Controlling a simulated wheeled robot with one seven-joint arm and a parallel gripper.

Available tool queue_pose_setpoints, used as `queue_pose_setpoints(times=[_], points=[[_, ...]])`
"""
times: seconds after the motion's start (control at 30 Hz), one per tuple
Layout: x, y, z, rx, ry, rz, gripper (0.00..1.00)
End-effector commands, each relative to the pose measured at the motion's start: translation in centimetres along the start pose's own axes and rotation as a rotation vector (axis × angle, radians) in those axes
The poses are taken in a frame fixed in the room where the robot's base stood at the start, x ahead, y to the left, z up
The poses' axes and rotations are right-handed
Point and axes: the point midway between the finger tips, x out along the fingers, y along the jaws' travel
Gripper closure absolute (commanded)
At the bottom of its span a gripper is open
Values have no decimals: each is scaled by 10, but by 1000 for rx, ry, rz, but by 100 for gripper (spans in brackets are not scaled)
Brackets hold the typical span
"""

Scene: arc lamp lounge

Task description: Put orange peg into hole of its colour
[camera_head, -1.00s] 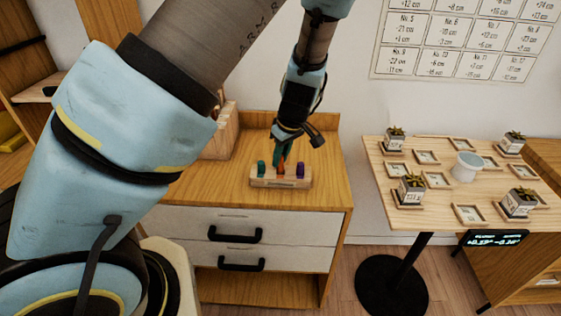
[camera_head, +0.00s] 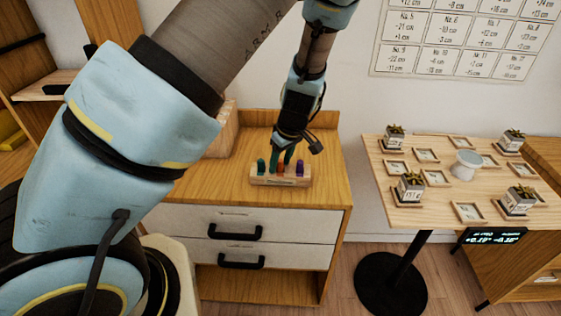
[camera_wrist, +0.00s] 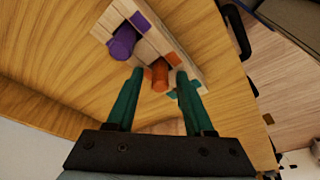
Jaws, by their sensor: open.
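A pale wooden block (camera_head: 265,180) lies on the dresser top. It also shows in the wrist view (camera_wrist: 155,42), with purple, orange and teal patches. The orange peg (camera_wrist: 160,77) is upright at the block, beside the orange patch (camera_wrist: 174,58); its lower end is hidden. It also shows in the head view (camera_head: 280,169). A purple peg (camera_wrist: 122,42) stands beside the purple patch, and a teal peg (camera_head: 261,166) stands at the block's left end in the head view. My gripper (camera_wrist: 160,73) is open, its green fingertips on either side of the orange peg, with gaps visible.
The dresser (camera_head: 230,200) has free top around the block; a wooden box (camera_head: 222,130) stands behind left. A separate table (camera_head: 440,205) at right holds several potted plants, small frames and a white cup (camera_head: 467,165).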

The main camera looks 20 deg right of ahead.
Motion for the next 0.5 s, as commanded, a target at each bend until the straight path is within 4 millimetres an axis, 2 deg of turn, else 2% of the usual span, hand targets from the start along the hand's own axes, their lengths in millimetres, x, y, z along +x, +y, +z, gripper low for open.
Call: queue_pose_setpoints(times=[0.13,0.23,0.5], points=[[-7,1,0,1,0,2,47],[-21,2,0,2,1,5,47],[-78,1,1,2,0,5,47]])
